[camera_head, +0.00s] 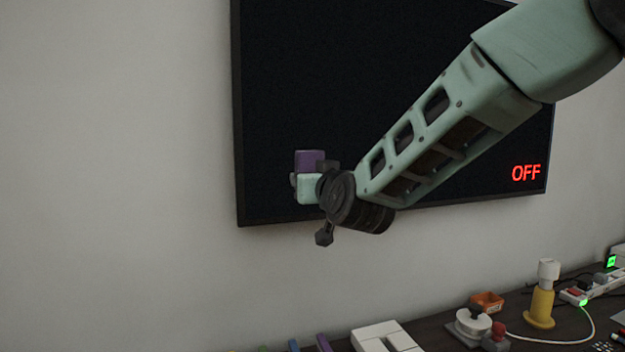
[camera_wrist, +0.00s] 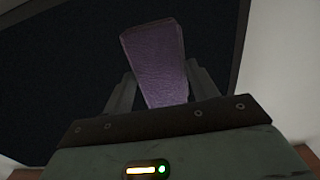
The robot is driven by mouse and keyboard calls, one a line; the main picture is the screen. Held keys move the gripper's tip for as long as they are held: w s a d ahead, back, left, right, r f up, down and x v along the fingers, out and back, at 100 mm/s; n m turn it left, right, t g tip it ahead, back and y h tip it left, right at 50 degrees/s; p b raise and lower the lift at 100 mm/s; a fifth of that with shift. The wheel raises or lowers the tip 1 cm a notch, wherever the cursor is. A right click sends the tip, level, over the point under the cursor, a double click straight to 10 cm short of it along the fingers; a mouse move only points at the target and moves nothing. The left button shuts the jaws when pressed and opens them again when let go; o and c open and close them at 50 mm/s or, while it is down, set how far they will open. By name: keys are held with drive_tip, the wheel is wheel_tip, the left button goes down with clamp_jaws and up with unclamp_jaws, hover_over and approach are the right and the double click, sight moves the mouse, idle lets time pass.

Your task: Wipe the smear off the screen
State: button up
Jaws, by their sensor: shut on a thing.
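The screen (camera_head: 300,80) is a large black panel on the wall, with red "OFF" letters at its lower right. My gripper (camera_head: 309,174) is in front of its lower left part, shut on a purple block-like wiper (camera_head: 309,160). In the wrist view the purple wiper (camera_wrist: 155,55) stands up between the two fingers, with the dark screen (camera_wrist: 50,70) behind it. I cannot tell whether the wiper touches the screen. No smear shows in either view; my arm covers part of the screen.
Below the screen is a dark table (camera_head: 440,330). On it stand a yellow post with a white top (camera_head: 541,295), an orange tray (camera_head: 487,301), a white round device (camera_head: 472,323) and a power strip (camera_head: 600,286). The wall left of the screen is bare.

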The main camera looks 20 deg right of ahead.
drive_tip(key=s, duration=0.3)
idle(0.5)
